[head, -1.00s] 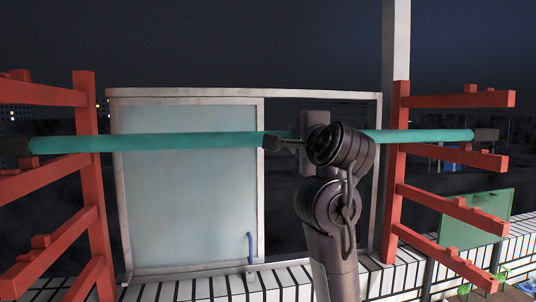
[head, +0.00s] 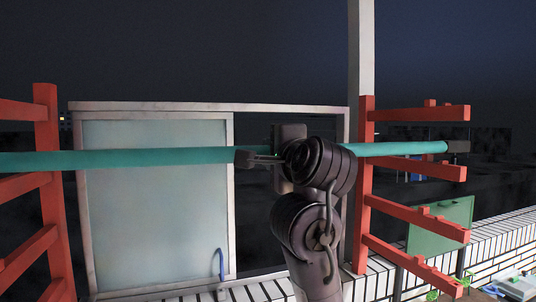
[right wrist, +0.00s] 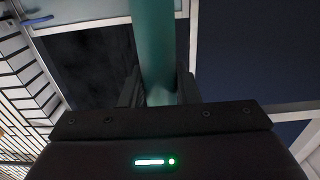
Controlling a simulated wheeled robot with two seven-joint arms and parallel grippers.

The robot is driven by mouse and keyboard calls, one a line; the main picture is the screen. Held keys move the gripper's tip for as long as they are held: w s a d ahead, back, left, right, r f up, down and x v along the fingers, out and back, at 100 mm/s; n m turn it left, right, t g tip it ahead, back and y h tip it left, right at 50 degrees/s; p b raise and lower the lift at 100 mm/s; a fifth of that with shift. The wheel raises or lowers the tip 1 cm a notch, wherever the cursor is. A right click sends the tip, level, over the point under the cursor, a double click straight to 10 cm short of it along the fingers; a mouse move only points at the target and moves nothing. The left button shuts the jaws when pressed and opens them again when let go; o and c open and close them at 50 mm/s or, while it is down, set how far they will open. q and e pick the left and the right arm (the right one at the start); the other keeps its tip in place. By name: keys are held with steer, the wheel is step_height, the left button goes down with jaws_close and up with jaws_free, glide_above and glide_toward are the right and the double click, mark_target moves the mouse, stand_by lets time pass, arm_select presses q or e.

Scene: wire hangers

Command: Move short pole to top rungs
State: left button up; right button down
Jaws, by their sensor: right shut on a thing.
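A long teal pole (head: 120,158) runs nearly level across the head view. The red left rack (head: 45,150) and red right rack (head: 366,190) have several rungs each. At the right rack, the pole appears between the top rung (head: 420,114) and the second rung (head: 420,168). Contact with rungs cannot be told. My left gripper is not in view.
A white-framed window with a frosted pane (head: 155,190) stands behind the pole. A white-tiled ledge (head: 500,235) runs below. A green panel (head: 440,225) stands behind the right rack's lower rungs. A pale post (head: 361,50) rises above the right rack.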

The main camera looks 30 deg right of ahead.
steer(key=r+v, duration=0.1)
steer(key=v, duration=1.1)
stand_by(1.0)
steer(key=shift+s, duration=0.1)
stand_by(0.5)
